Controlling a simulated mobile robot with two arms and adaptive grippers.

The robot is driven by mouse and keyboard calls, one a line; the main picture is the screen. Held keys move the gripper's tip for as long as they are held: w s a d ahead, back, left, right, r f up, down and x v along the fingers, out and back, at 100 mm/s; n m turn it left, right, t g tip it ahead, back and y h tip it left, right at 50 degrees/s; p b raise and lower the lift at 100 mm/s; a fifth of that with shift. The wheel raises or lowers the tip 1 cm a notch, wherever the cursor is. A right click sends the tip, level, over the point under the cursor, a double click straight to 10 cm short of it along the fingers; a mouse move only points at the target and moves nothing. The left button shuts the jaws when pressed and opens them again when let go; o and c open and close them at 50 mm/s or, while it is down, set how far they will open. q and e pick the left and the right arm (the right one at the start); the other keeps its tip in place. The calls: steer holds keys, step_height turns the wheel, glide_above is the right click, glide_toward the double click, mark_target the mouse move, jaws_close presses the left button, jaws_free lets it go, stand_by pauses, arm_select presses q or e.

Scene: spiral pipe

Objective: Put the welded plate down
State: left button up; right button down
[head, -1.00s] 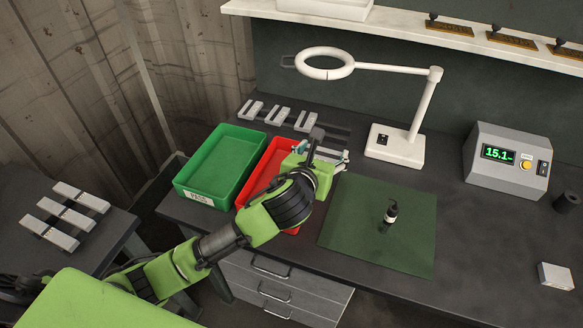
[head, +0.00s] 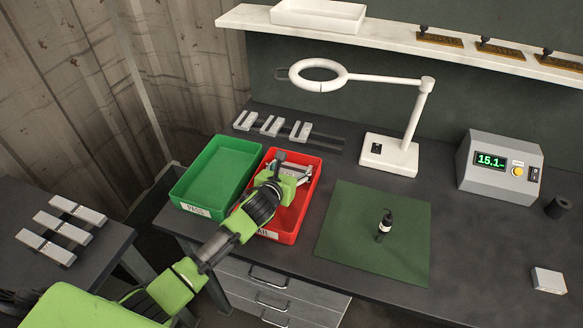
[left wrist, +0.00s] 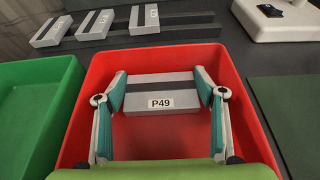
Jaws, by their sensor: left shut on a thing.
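The welded plate (left wrist: 160,92) is a grey block with a dark band across it and a label reading P49. In the left wrist view it sits between the teal fingers of my left gripper (left wrist: 162,100), which is shut on its two ends. The plate is over or inside the red bin (left wrist: 85,115); its exact height above the floor of the bin is hard to tell. In the head view my left gripper (head: 290,168) is at the far half of the red bin (head: 312,190) and mostly hides the plate. My right gripper is not in view.
A green bin (head: 208,175) labelled PASS stands left of the red one. Several similar plates (head: 270,126) lie behind the bins.

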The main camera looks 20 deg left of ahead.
arm_select(q)
steer(key=shift+w, duration=0.1)
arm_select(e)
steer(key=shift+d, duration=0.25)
arm_select(q)
steer(key=shift+f, duration=0.15)
steer(key=o, duration=1.4)
steer(key=shift+f, duration=0.15)
steer(key=v, duration=1.2)
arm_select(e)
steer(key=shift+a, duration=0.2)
